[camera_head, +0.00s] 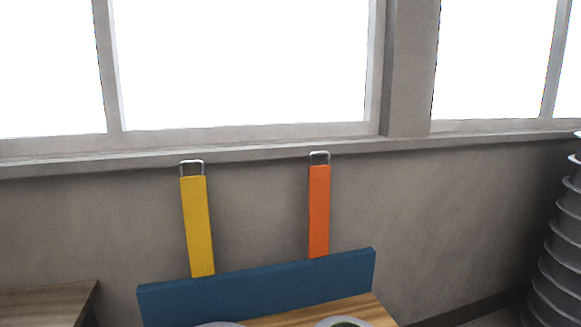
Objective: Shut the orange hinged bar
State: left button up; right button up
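The orange hinged bar (319,211) stands upright, rising from behind the top edge of a blue panel (258,288). It has a metal loop handle (319,157) at its top end. Its lower end and hinge are hidden behind the panel. Neither of my grippers shows in the head view.
A yellow bar (197,226) with a similar metal handle rises to the left, slightly tilted. A wooden surface (367,309) lies in front of the panel, with two rounded grey shapes at the bottom edge. A wooden table (45,304) is at left, stacked grey ribbed forms (563,246) at right.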

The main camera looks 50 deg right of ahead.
aim_at(318, 176)
jog(key=z, duration=1.65)
